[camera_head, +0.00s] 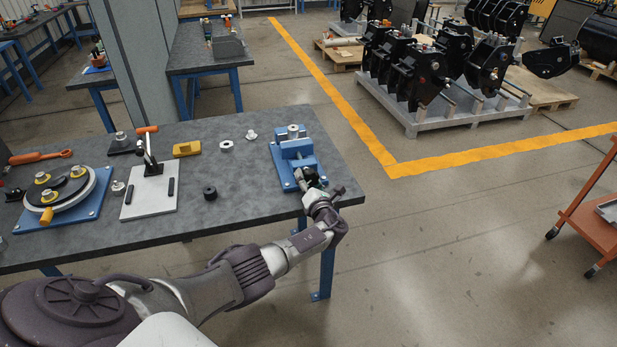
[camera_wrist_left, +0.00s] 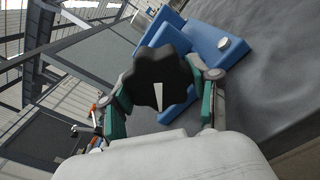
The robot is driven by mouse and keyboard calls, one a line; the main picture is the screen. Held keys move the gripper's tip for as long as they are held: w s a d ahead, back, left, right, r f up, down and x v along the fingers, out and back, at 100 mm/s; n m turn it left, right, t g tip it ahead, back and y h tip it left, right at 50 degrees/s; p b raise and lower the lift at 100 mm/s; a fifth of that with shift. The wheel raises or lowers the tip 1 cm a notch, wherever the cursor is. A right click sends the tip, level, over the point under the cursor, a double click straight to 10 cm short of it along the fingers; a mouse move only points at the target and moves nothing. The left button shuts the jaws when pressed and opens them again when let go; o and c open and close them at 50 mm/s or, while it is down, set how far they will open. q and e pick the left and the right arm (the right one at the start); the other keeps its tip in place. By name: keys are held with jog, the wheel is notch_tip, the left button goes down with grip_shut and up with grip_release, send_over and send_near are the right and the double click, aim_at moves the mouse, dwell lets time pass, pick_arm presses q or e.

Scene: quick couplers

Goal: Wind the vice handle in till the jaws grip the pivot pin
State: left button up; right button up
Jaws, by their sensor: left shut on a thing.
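The blue vice (camera_head: 283,174) stands near the table's right end; its blue body also shows in the left wrist view (camera_wrist_left: 205,62). A short silver cylinder, which looks like the pivot pin (camera_head: 293,130), stands upright at the vice's far end. Whether the jaws touch it is too small to tell. The vice handle is a black lobed knob (camera_wrist_left: 158,72) with a white pointer mark. My left gripper (camera_head: 312,184) is at the near end of the vice. In the left wrist view its fingers (camera_wrist_left: 162,95) are closed on opposite sides of the knob. My right gripper is out of view.
On the table (camera_head: 250,205), left of the vice, are a black ring (camera_head: 210,192), a light washer (camera_head: 226,145), a yellow block (camera_head: 187,149), a toggle clamp on a plate (camera_head: 140,203) and a round fixture (camera_head: 62,226). Open floor lies to the right.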

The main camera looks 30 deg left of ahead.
pick_arm(q)
jog(key=shift+s+f+m, duration=0.1)
jog(key=shift+f+m, duration=0.05)
jog(key=shift+m, duration=0.45)
jog(key=o, duration=0.9)
jog(key=shift+o, duration=1.4)
jog(key=v, duration=1.2)
